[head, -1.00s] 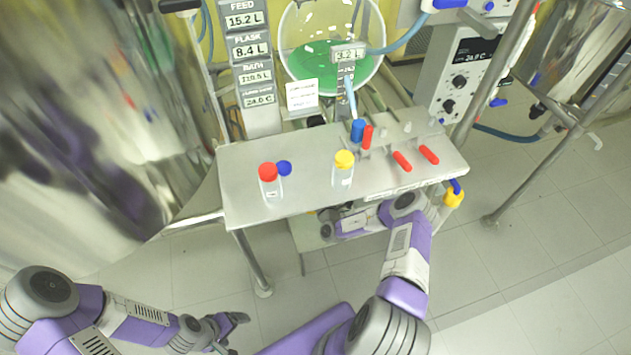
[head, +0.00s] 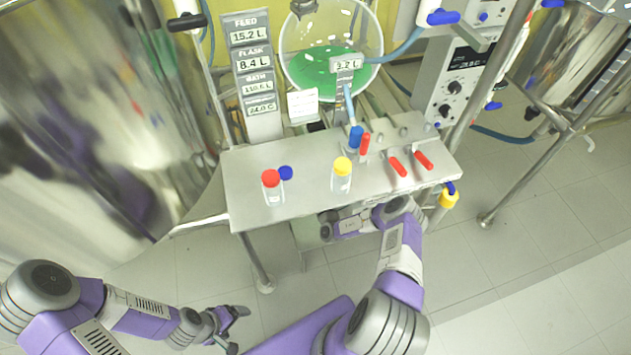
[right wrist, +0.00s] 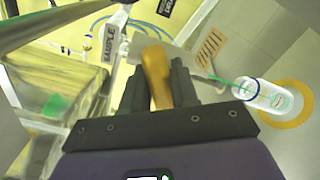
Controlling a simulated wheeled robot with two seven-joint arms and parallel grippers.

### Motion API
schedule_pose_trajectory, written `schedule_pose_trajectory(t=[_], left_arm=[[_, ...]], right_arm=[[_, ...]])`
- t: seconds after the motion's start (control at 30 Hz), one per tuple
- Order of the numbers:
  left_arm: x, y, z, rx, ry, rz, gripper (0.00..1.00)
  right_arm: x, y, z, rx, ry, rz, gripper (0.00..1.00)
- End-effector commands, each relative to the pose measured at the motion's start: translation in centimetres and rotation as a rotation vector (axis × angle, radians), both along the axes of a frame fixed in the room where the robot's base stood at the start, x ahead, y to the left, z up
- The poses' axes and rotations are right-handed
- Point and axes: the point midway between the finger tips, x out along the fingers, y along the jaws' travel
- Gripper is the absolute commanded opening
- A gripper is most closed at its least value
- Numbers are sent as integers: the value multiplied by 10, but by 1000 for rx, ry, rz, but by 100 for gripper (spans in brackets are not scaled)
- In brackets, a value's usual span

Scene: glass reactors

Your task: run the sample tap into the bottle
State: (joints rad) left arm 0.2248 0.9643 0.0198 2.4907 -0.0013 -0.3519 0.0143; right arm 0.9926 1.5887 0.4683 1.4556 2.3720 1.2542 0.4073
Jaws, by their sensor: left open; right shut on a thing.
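My right gripper (right wrist: 158,85) is shut on an orange-yellow handle (right wrist: 154,72) beside a SAMPLE label (right wrist: 110,45). In the head view its fingers are hidden under the front edge of the bench. In the right wrist view a clear bottle (right wrist: 268,97) with a blue ring at its neck stands on a yellow ring (right wrist: 299,112), right of the gripper. A thin green streak (right wrist: 236,86) reaches the bottle's mouth, and green shows inside it. The tap's outlet is unclear. My left gripper (head: 236,329) is open and empty, low at the left, away from the bench.
The steel bench (head: 305,195) carries a red-capped bottle (head: 273,190), a loose blue cap (head: 286,173), a yellow-capped bottle (head: 341,175) and red-handled valves (head: 398,167). A glass vessel (head: 331,68) with green liquid stands behind. A steel leg (head: 257,265) stands left of my right arm.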

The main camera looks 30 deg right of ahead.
Motion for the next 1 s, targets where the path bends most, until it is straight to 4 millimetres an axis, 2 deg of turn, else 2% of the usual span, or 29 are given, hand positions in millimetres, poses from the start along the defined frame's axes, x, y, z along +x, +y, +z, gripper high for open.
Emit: schedule_pose_trajectory(t=[0.57, 0.6, 0.7, 1.0], left_arm=[[0, 0, 3, 0, 0, 0, 85], [0, 0, 3, 0, 0, 0, 85], [0, 0, 3, 0, 0, 0, 85], [0, 0, 3, 0, 0, 0, 85]], right_arm=[[0, 1, 0, -40, 9, 1, 0], [0, 1, 0, -40, 9, 1, 31], [0, 1, 0, -39, 9, 1, 47], [-1, 0, 0, -39, 9, 0, 49]])
